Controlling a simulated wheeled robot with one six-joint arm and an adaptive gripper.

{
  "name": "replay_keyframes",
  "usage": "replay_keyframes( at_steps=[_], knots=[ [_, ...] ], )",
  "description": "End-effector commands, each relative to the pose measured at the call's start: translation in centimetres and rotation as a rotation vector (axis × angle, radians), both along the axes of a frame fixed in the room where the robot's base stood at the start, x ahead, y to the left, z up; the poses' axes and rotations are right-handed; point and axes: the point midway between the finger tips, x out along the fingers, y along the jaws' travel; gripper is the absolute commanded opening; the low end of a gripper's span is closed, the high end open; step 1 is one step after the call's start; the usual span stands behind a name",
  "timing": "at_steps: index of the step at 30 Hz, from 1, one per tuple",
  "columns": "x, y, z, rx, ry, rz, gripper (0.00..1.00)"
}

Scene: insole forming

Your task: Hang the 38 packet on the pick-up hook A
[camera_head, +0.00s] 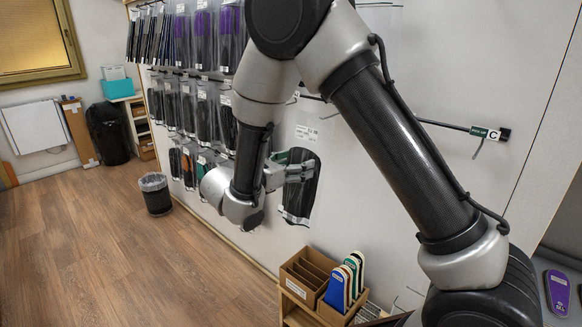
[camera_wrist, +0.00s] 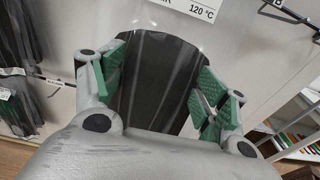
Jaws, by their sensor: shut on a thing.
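My gripper (camera_head: 290,170) is shut on a clear packet (camera_head: 303,195) with black insoles inside and a white label at its top. The packet hangs upright in front of the white wall; its size number cannot be read. In the wrist view the dark packet (camera_wrist: 155,75) stands between the green finger pads of my gripper (camera_wrist: 162,78), and part of its label reads 120 °C. A long hook (camera_head: 450,126) with a green tag lettered C juts from the wall at the right, empty. I cannot make out a tag lettered A; my arm hides part of the wall.
Rows of hanging packets (camera_head: 205,110) fill the wall at the left, close to my gripper. A bin (camera_head: 155,194) stands on the open wooden floor. A shelf (camera_wrist: 295,125) shows at the wrist view's right.

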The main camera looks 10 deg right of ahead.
Motion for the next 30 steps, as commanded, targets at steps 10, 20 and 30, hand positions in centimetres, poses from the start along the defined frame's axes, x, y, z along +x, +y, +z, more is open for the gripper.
replay_keyframes(
  at_steps=[10, 20, 30],
  knots=[
    [1.4, -1.9, -0.2, -0.001, -0.001, -0.001, 0.35],
    [2.6, -3.7, -0.4, 0.0, 0.0, -0.001, 0.35],
    [3.8, -5.3, -0.9, 0.0, -0.001, -0.001, 0.35]
  ],
)
